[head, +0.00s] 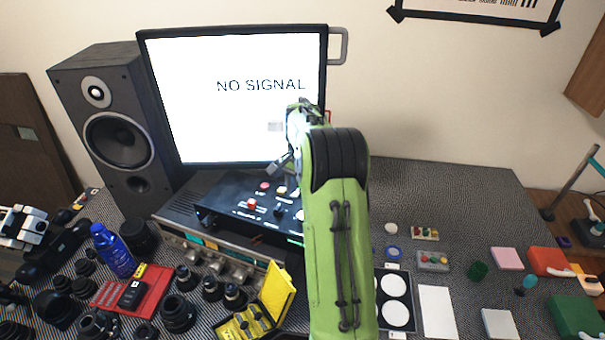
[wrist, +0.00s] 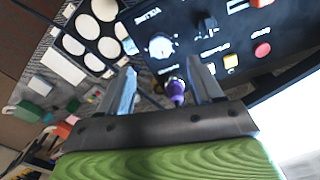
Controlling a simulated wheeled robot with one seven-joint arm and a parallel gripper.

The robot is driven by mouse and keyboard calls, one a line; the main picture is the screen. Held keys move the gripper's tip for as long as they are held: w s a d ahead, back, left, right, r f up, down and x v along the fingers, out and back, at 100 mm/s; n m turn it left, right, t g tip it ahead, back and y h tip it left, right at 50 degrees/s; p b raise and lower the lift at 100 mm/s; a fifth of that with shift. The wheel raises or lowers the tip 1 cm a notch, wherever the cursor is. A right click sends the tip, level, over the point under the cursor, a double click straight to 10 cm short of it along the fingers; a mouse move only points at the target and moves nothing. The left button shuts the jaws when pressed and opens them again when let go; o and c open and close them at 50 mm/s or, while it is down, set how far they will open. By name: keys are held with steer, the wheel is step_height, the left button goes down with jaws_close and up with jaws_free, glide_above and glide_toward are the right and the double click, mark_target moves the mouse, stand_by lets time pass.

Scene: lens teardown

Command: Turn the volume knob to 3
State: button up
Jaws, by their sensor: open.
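A black control panel (head: 232,207) sits on top of a metal-cased unit in front of the monitor. In the wrist view, the panel (wrist: 231,52) shows a round white dial (wrist: 160,46) with a small centre piece and a black knob (wrist: 206,25). A purple-topped part (wrist: 176,88) shows between the fingers. In the head view my arm hides part of the panel.
The monitor (head: 238,125) reading NO SIGNAL stands close behind the panel, with a speaker (head: 113,128) to its left. Lens parts and a yellow case (head: 277,291) crowd the front. A tray with white discs (head: 397,315) lies to the right.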

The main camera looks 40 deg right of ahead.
step_height(320, 180, up, 7)
steer(key=shift+f+p, duration=0.15)
steer(key=shift+p, duration=0.25)
